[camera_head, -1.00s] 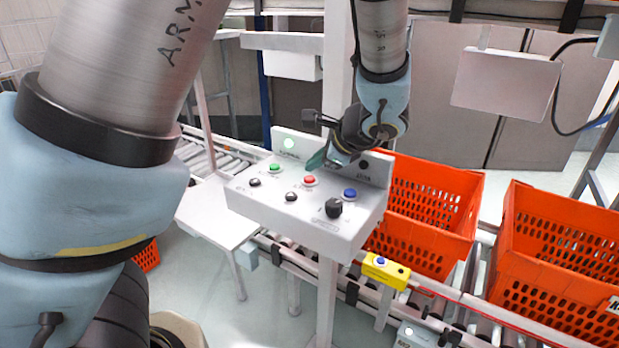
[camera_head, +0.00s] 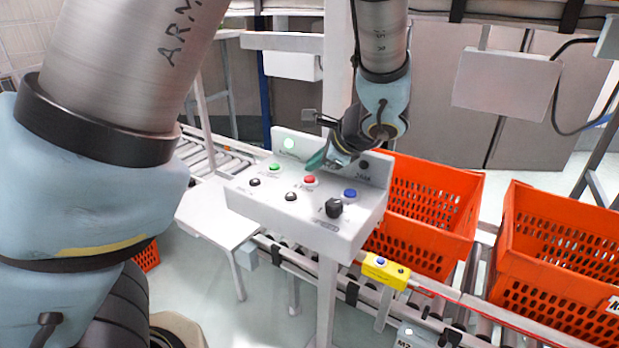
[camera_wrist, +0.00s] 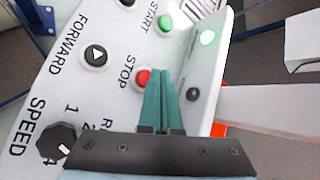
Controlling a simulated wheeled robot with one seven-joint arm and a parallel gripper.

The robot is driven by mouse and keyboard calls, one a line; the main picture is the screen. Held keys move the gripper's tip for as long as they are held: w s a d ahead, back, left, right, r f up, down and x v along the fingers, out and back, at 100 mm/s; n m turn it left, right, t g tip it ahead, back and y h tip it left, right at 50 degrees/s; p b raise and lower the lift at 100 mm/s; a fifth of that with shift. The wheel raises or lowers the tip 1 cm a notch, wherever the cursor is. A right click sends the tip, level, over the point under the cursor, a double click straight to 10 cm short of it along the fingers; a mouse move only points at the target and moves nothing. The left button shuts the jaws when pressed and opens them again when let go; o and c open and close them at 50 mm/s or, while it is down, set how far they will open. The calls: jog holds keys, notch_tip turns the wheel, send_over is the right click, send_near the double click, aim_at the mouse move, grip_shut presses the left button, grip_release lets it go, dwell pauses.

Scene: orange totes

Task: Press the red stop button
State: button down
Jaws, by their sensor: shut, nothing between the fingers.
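The red stop button (camera_head: 309,180) is on the white control panel (camera_head: 290,216), between the green start button (camera_head: 275,168) and a blue button (camera_head: 350,194). In the wrist view the red button (camera_wrist: 143,78), beside the STOP label, is partly covered by the finger tips. My gripper (camera_head: 315,162) has teal fingers that are shut and empty. In the wrist view the fingers (camera_wrist: 161,76) are together, their tips right beside the red button. I cannot tell whether they touch it.
A black knob (camera_head: 333,207) and small black buttons (camera_head: 291,197) are on the same panel. The panel's raised back plate (camera_head: 290,143) stands close behind my fingers. Orange totes (camera_head: 425,210) sit on the conveyor to the right. A yellow button box (camera_head: 385,270) is below.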

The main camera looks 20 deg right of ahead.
aim_at(314, 180)
jog(key=shift+f, duration=0.1)
jog(key=shift+f+b, duration=0.3)
jog(key=shift+b, duration=0.1)
jog(key=shift+f+b, duration=0.45)
jog(key=shift+f, duration=0.05)
dwell(0.7)
jog(key=shift+r, duration=0.15)
jog(key=shift+r+p, duration=0.7)
jog(key=shift+r, duration=0.1)
notch_tip(314, 180, up, 5)
jog(key=p, duration=0.4)
dwell(0.8)
